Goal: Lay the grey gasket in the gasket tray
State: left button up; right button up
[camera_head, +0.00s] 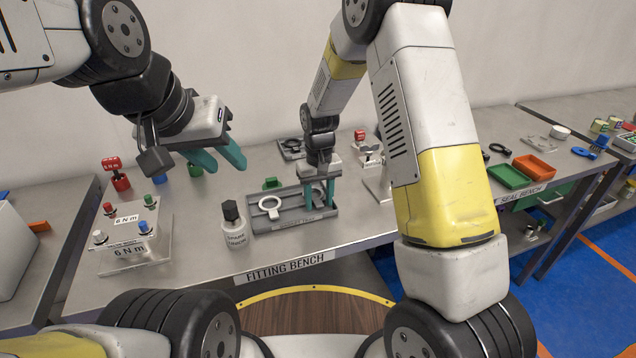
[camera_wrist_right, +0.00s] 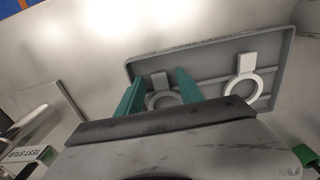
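The grey gasket tray (camera_head: 290,221) lies on the fitting bench; it also shows in the right wrist view (camera_wrist_right: 208,50). A whitish ring gasket with a tab (camera_head: 270,206) lies in its left part, and also shows in the right wrist view (camera_wrist_right: 243,82). A grey gasket (camera_wrist_right: 162,98) lies in the tray's other part, partly hidden by my right gripper. My right gripper (camera_head: 319,203) points down over it with fingers apart on either side; they also show in the right wrist view (camera_wrist_right: 159,92). My left gripper (camera_head: 224,165) is open and empty above the bench's left part.
A white bottle with a black cap (camera_head: 235,230) stands left of the tray. A torque block marked 6 N m (camera_head: 130,240) stands further left. A black ring on a plate (camera_head: 291,146) lies behind. The seal bench at right holds green (camera_head: 509,177) and red (camera_head: 534,167) trays.

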aim_at(319, 203)
jog(key=shift+r, duration=2.5)
notch_tip(319, 203, up, 8)
jog(key=s+d+r+m+t, duration=0.1)
jog(key=s+d+r+t, duration=0.1)
jog(key=s+d+r, duration=0.2)
jog(key=s+d+r+m+t+y, duration=0.1)
jog(key=s+d+r, duration=0.3)
jog(key=s, duration=0.7)
jog(key=s+d+r+t+y, duration=0.1)
jog(key=s+d+r+t, duration=0.2)
jog(key=s+r, duration=0.4)
jog(key=shift+s+d+m, duration=0.35)
jog(key=shift+d+m, duration=0.05)
jog(key=shift+d, duration=0.35)
